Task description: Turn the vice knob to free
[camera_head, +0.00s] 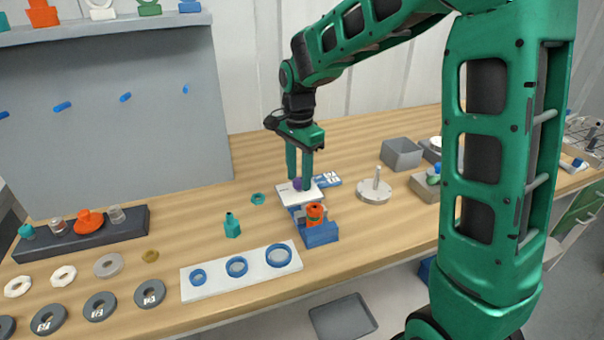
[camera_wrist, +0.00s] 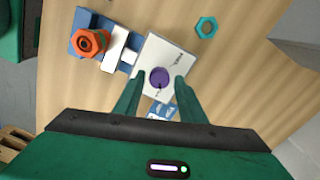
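The purple vice knob (camera_head: 297,184) sits on a white panel (camera_wrist: 150,58) with small printed marks, too small to read. It also shows as a round purple disc in the wrist view (camera_wrist: 160,77). My gripper (camera_wrist: 160,80) is open over the panel, with one green finger on each side of the knob. In the wrist view a gap shows between each fingertip and the knob. The blue vice (camera_head: 321,236) is beside the panel and has an orange hexagonal part (camera_head: 315,211) at its jaws. In the head view my fingers partly hide the knob.
A blue-and-white card (camera_head: 327,181) lies behind the panel. A teal nut (camera_head: 258,199) and a teal bottle-like part (camera_head: 232,226) stand to the left. A round metal base with a post (camera_head: 375,189) is to the right. A white plate with blue rings (camera_head: 241,270) lies in front.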

